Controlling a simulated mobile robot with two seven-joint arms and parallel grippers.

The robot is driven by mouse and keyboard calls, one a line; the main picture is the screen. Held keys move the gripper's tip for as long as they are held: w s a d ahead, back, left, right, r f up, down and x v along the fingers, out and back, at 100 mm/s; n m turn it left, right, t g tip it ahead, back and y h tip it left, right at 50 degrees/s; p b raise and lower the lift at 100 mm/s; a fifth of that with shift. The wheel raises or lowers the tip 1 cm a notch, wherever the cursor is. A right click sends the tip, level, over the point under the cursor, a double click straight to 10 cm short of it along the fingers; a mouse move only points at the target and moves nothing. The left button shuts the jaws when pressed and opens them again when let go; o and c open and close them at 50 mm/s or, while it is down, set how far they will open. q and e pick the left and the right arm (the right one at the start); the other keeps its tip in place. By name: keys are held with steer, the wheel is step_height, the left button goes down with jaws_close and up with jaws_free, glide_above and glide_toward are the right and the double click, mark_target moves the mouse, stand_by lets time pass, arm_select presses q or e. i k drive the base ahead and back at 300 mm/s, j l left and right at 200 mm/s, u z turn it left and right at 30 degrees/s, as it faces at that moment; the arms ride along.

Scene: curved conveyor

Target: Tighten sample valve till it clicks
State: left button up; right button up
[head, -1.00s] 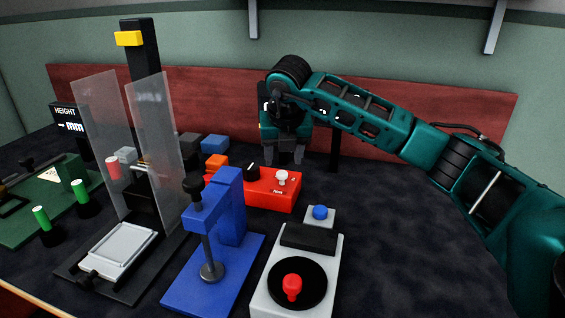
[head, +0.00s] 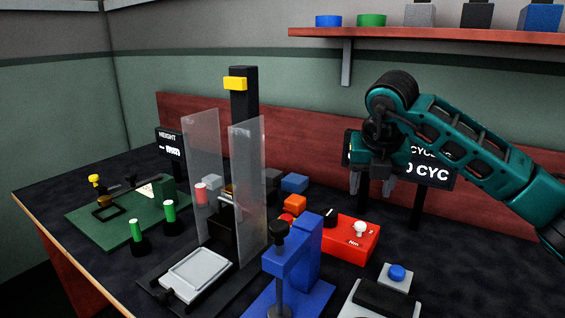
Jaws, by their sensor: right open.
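A red box (head: 346,244) stands on the dark tabletop right of centre. It carries a black knob (head: 330,217), a white knob (head: 360,229) and a label that reads like "Nm". No part is marked as the sample valve, so I cannot tell for sure which one it is. My right gripper (head: 376,188) points down, open and empty. In the picture its fingers are just above and slightly right of the white knob, apart from it. My left gripper is out of view.
A blue clamp stand (head: 306,255) is left of the red box. A grey box with a blue button (head: 397,272) is in front right. A black display (head: 436,166) stands behind my gripper. Clear panels (head: 248,190) flank a black post at centre.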

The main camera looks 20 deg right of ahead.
mark_target(330, 220)
steer(key=k+j, duration=0.8)
